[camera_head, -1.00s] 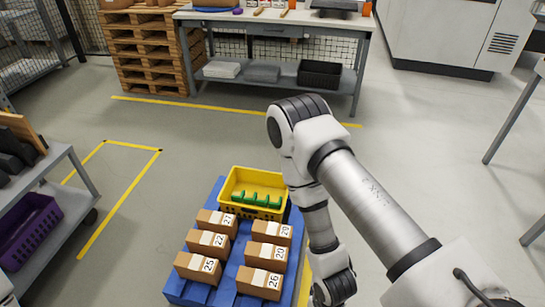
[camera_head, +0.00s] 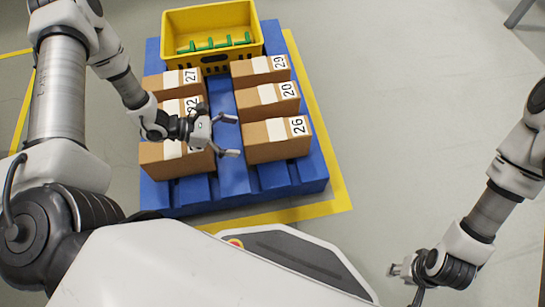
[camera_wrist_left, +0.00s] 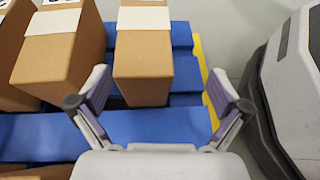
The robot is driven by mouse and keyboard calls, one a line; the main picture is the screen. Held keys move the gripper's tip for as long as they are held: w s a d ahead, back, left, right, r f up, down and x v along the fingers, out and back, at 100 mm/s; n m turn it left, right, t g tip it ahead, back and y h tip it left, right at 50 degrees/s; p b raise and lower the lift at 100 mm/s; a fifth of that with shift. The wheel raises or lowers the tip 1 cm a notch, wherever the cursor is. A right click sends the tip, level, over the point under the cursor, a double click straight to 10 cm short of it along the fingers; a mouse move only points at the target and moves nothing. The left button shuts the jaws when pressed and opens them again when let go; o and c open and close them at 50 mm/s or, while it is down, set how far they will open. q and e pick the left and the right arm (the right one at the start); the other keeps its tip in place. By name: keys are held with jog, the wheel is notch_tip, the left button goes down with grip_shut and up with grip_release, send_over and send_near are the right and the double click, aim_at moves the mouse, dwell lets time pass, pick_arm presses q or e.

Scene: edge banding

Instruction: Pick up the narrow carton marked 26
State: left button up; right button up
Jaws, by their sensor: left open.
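The carton marked 26 (camera_head: 278,145) is a brown box with a white tape strip, standing upright at the near end of the right row on the blue pallet (camera_head: 235,178). My left gripper (camera_head: 231,136) is open and empty, left of that carton and apart from it, above the gap between the rows. In the left wrist view the carton (camera_wrist_left: 143,65) stands ahead, between the open fingers (camera_wrist_left: 158,105) in the picture; its number is out of frame. My right gripper (camera_head: 402,284) is low at the right, away from the pallet; its finger opening is unclear.
Carton 20 (camera_head: 266,102) stands close behind carton 26, with carton 29 (camera_head: 259,70) beyond. Carton 27 (camera_head: 170,82) and others form the left row, partly hidden by my left arm. A yellow crate (camera_head: 213,20) with green parts is at the back. Floor right of the pallet is clear.

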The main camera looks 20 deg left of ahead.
aim_at(259, 132)
pick_arm(q)
jog(key=shift+w+f+n+t+b, duration=0.15)
jog(key=shift+w+f+t+b, duration=0.1)
jog(key=shift+w, duration=0.2)
jog(key=shift+w+f+n+t+b, duration=0.15)
jog(key=shift+w+f+t+b, duration=0.1)
jog(key=shift+w, duration=0.2)
jog(key=b+x, duration=0.3)
jog(key=x, duration=0.3)
jog(key=shift+w+d+b, duration=0.1)
jog(key=shift+w+b, duration=0.1)
jog(key=shift+b, duration=0.2)
jog(key=shift+d+r, duration=0.1)
jog(key=shift+r, duration=0.15)
jog(key=shift+c, duration=0.7)
jog(key=c, duration=1.6)
pick_arm(e)
notch_tip(259, 132, down, 6)
jog(key=shift+w+d+r, duration=0.1)
jog(key=shift+w+r, duration=0.05)
jog(key=shift+r, duration=0.1)
